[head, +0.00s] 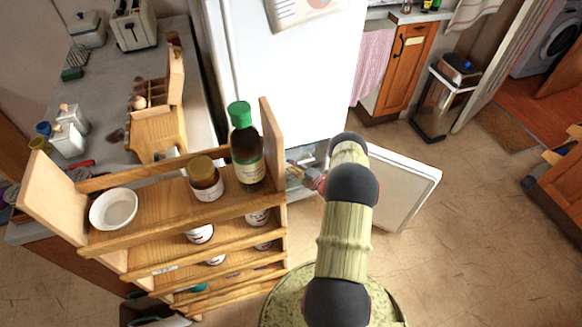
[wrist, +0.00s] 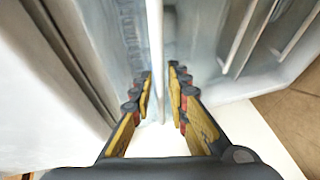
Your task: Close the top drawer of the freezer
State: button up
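The white freezer (head: 285,75) stands at the back centre, with its lower door (head: 405,190) swung open to the right. The freezer compartment (head: 300,172) shows only in part behind the spice rack and my arm. My gripper (head: 310,178) is at this opening. In the wrist view my gripper (wrist: 160,85) has its two fingers apart. A thin white upright edge (wrist: 155,45) runs between the fingertips; I cannot tell whether they touch it or whether it belongs to the top drawer. Pale, frosty surfaces lie on both sides of it. How far the drawer is out is hidden.
A wooden spice rack (head: 150,240) with jars, a bowl (head: 113,208) and a green-capped bottle (head: 246,145) stands close on the left. A counter (head: 95,90) lies behind it. Floor (head: 470,220) is free on the right, before a bin (head: 440,95).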

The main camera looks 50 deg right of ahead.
jog(key=shift+w, duration=0.25)
jog(key=shift+c, duration=0.5)
grip_shut()
